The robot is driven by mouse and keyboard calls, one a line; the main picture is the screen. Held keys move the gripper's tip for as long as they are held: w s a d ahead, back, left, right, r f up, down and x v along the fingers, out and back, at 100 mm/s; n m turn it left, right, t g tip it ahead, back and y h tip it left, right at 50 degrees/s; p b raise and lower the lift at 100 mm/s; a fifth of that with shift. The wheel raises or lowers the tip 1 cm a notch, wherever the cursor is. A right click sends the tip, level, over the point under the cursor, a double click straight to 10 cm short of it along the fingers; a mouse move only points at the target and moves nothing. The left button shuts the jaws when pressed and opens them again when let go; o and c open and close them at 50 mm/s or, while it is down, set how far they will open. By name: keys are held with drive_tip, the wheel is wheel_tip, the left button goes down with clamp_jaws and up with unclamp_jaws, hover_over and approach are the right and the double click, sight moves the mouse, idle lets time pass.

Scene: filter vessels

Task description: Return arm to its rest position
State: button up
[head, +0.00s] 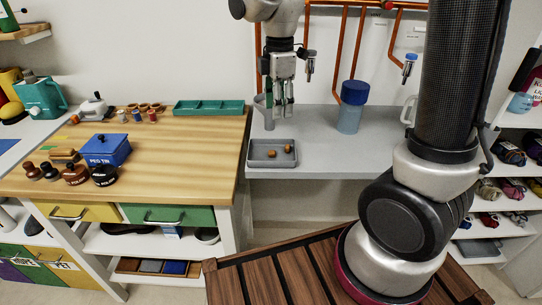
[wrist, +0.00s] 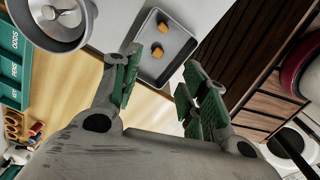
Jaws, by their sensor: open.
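My gripper (head: 283,108) hangs pointing down above the grey shelf (head: 385,150), behind the small grey tray. In the wrist view my gripper (wrist: 158,95) shows two green-padded fingers spread apart with nothing between them. The grey tray (head: 256,161) holds two small orange-brown pieces (head: 288,148). It also shows in the wrist view (wrist: 150,75), beyond the fingertips. A metal vessel (head: 264,112) stands just left of my gripper in the head view; its round rim (wrist: 50,37) is at the wrist view's upper left.
A blue-topped vessel (head: 353,95) stands on the shelf to the right, below orange pipes (head: 339,50). The wooden workbench (head: 200,150) at left carries a blue tin (head: 106,150), a green tray (head: 208,107) and several small items. Shelves with yarn (head: 508,152) stand at far right.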

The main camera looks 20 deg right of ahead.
drive_tip(key=shift+r, duration=0.5)
drive_tip(key=s+d+r+m+t, duration=0.2)
drive_tip(key=s+d+r+m, duration=0.2)
drive_tip(key=s+d+m, duration=0.3)
drive_tip(key=s+d+r+m+t, duration=0.2)
drive_tip(key=s+d+r+m, duration=0.2)
drive_tip(key=s+d+m, duration=0.4)
drive_tip(key=s+m, duration=0.3)
drive_tip(key=s, duration=0.1)
idle(1.1)
